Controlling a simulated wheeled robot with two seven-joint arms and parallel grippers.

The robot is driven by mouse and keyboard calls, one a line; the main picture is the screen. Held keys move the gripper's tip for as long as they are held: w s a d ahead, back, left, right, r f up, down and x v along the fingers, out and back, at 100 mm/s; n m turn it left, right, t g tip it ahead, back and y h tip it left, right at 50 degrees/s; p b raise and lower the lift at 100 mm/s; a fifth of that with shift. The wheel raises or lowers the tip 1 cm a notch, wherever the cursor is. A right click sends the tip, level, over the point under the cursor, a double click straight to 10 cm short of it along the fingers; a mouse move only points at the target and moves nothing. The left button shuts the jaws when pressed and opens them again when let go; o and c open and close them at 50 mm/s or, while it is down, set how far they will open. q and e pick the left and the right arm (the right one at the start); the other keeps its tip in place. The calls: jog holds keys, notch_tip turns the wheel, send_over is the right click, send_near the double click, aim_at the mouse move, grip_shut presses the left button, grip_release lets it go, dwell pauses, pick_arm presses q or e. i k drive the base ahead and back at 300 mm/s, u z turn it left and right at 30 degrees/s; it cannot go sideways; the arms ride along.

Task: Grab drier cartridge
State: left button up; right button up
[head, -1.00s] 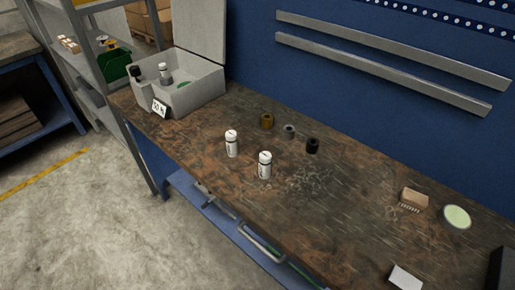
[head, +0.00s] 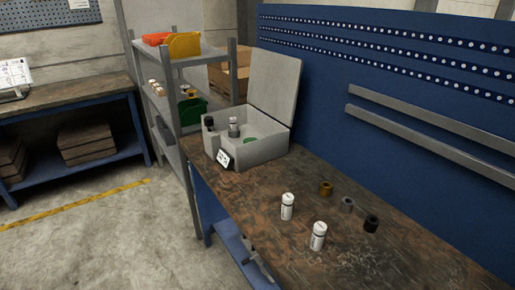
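Two white cylindrical cartridges with dark markings stand upright on the brown worn workbench (head: 240,205). One cartridge (head: 288,207) is nearer the box, and the other cartridge (head: 318,236) is to its right and closer to the front. A similar white-topped cylinder (head: 233,128) stands inside the open grey box (head: 262,152) at the bench's left end, beside a dark-capped item (head: 210,124). I cannot tell from the labels which is the drier cartridge. Neither of my grippers is in view.
A brass ring (head: 326,188), a grey ring (head: 347,204) and a black ring (head: 371,223) sit behind the cartridges. A blue panel (head: 310,110) backs the bench. A metal shelf (head: 186,55) stands left of the box. The concrete floor (head: 110,235) in front is clear.

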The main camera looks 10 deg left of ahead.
aim_at(233, 120)
jog(key=u, duration=2.15)
jog(key=i, duration=3.1)
jog(key=z, duration=2.45)
